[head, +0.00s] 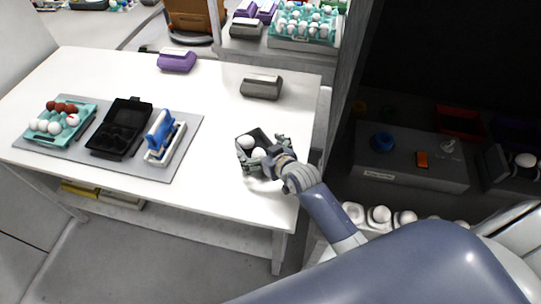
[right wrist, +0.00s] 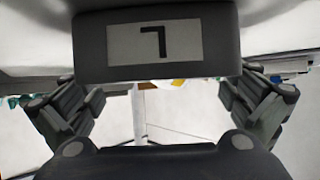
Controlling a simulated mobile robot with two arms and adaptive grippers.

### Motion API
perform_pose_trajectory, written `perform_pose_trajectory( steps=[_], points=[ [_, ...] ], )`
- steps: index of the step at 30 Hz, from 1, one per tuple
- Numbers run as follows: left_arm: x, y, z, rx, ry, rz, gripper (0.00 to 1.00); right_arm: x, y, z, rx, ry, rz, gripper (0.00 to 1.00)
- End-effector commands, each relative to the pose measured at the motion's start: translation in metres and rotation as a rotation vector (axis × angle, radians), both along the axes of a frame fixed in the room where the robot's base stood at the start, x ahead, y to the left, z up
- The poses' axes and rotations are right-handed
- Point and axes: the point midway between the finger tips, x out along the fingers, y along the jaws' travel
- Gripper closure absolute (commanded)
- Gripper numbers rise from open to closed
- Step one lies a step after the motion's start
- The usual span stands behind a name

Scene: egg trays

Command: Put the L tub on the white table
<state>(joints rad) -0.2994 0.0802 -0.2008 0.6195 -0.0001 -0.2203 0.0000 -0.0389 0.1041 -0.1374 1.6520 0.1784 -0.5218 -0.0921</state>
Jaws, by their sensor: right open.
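The L tub (head: 265,133) is a small dark open box with white eggs in it. It appears to stand on the white table (head: 225,120), near its right edge. My right gripper (head: 265,158) is at the tub's near right side, with its fingers spread. In the right wrist view, the tub's dark wall (right wrist: 90,50) carries a pale label whose letter reads as an upside-down L. The open fingers of my right gripper (right wrist: 165,108) lie toward either side of the tub; contact is unclear. My left gripper is out of view.
A grey mat (head: 70,153) at the table's left holds a teal egg tray (head: 88,112), a black carton (head: 101,152) and a blue-and-white device (head: 160,135). A purple carton (head: 176,61) and a grey carton (head: 261,87) stand farther back. The table's middle is clear.

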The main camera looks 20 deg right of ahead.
Motion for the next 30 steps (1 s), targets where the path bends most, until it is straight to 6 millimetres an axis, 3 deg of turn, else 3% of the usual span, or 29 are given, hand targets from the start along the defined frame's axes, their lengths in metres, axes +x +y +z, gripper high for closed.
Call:
perform_pose_trajectory(
  steps=[15,21,30],
  points=[
    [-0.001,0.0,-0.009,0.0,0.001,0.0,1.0,-0.078,-0.015,0.041,-0.002,0.001,0.001,0.0],
    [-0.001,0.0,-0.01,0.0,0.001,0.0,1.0,-0.091,-0.018,0.049,-0.001,0.001,0.0,0.0],
    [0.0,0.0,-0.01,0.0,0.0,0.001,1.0,-0.094,-0.018,0.051,-0.001,0.0,0.0,0.0]
  ],
)
